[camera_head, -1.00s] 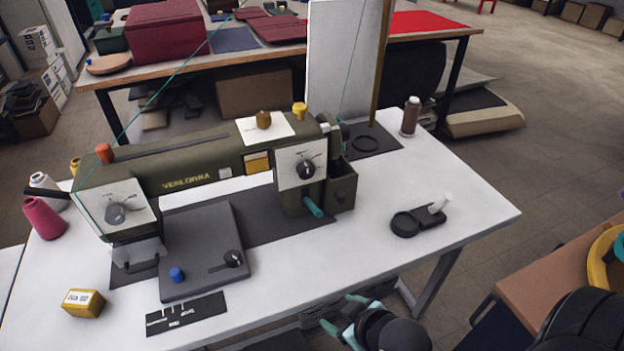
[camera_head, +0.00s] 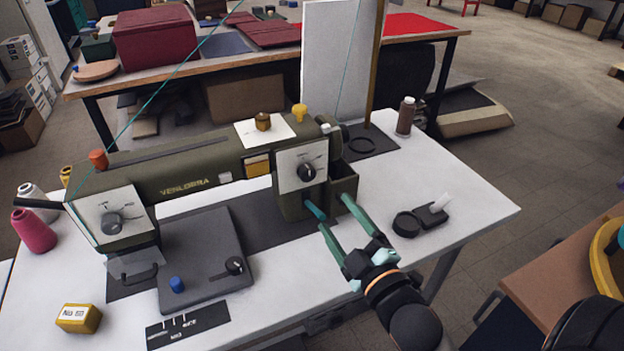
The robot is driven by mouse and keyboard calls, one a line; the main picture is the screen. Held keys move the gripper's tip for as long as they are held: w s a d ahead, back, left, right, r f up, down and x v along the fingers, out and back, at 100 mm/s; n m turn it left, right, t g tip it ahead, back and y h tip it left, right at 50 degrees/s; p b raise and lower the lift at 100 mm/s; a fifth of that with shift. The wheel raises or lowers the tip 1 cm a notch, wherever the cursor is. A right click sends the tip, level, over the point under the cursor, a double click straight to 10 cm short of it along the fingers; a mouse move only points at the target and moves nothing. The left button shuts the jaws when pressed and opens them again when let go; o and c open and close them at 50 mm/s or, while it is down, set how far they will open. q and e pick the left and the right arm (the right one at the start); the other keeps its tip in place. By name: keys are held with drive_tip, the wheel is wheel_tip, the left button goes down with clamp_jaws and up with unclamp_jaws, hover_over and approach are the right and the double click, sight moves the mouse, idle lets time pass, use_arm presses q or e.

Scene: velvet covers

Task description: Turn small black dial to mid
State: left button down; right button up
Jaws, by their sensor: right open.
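An olive sewing machine (camera_head: 190,178) stands on a white table. A black dial (camera_head: 306,172) with a pale pointer sits on the white plate at its right end. A smaller black knob (camera_head: 235,265) sits on the dark grey base plate (camera_head: 190,285). I cannot tell which one the task names. My right gripper (camera_head: 334,212) is open and empty, its teal fingers pointing at the machine's right end, below and right of the black dial, seemingly apart from it. My left gripper is out of view.
A black tray (camera_head: 420,220) stands to the right. A yellow block (camera_head: 79,318) and pink cone (camera_head: 33,231) are at left.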

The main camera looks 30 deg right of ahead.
sight(309, 176)
drive_tip(key=w, duration=1.2)
drive_tip(key=shift+d+p, duration=0.3)
drive_tip(key=shift+p, duration=0.05)
drive_tip(key=shift+c, duration=0.2)
clamp_jaws()
